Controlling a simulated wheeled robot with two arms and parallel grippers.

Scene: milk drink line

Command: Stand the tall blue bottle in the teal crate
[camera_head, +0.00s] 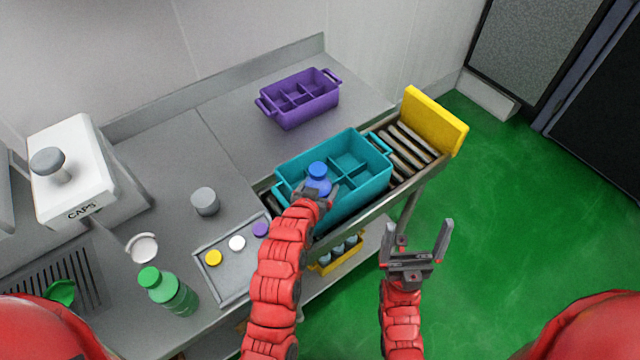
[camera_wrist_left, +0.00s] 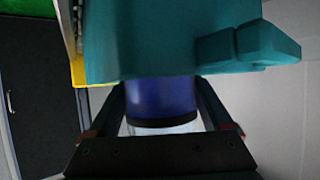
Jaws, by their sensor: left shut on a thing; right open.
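The tall blue bottle (camera_head: 318,178) shows its cap and shoulder over the near left part of the teal crate (camera_head: 345,213). My left gripper (camera_head: 317,193) is shut on this bottle, which also shows between its fingers in the left wrist view (camera_wrist_left: 162,97). The teal crate wall (camera_wrist_left: 150,40) fills the upper part of that view. The crate has several compartments and sits on the roller conveyor. My arm and the crate wall hide the bottle's lower part, so I cannot tell if it touches the crate floor. My right gripper (camera_head: 420,245) is open and empty, right of the crate.
A purple crate (camera_head: 300,98) stands on the counter behind. A green bottle (camera_head: 168,291), a tray of caps (camera_head: 225,283), a grey cylinder (camera_head: 205,201) and the caps machine (camera_head: 85,175) are at left. A yellow end stop (camera_head: 436,121) closes the conveyor. A yellow bin sits below.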

